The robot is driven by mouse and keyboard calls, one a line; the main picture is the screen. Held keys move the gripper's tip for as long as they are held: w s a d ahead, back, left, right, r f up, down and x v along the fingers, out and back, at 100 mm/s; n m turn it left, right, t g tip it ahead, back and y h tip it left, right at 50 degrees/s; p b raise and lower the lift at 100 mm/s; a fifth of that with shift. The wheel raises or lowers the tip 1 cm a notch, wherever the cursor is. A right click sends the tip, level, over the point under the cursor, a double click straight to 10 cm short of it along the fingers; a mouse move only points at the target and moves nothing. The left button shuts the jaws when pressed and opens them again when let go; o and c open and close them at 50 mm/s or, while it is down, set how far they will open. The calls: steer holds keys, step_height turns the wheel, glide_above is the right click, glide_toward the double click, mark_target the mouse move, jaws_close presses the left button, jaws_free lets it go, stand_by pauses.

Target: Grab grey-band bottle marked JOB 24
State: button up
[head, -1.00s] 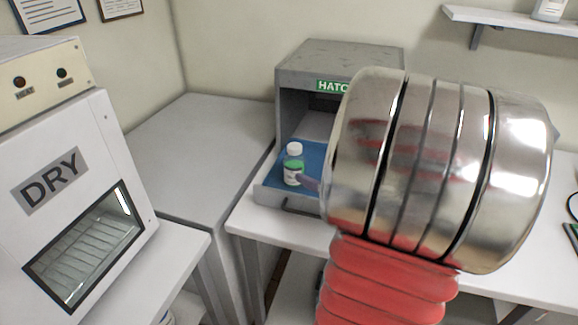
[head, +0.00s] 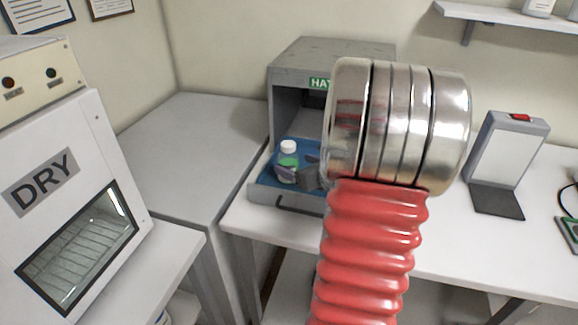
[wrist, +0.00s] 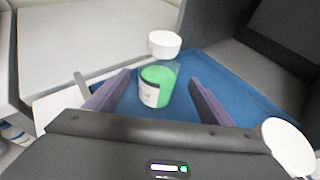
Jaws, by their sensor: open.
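A bottle with a white cap, green body and white label (head: 289,162) stands upright on the blue tray floor of the hatch. In the wrist view the bottle (wrist: 157,86) is between the two purple fingers of my gripper (wrist: 160,70), with visible room on both sides. My gripper (head: 299,174) is open, at the bottle's front in the head view. The label's writing is too small to read, and I see no grey band. A second white cap or round white top (wrist: 290,147) shows at the lower right of the wrist view; what is below it is hidden.
The hatch box (head: 330,52) has a roof and side walls around the tray (head: 262,192). A DRY cabinet (head: 62,190) stands at the left. A light panel (head: 508,150) stands right of my arm. My arm hides the hatch's right part.

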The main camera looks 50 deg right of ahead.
mark_target(288, 143)
steer(key=shift+w, duration=0.1)
steer(key=shift+x, duration=2.6)
steer(key=shift+r, duration=0.15)
steer(key=c, duration=1.5)
steer(key=shift+r, duration=0.15)
step_height(288, 143, up, 10)
steer(key=shift+f, duration=0.1)
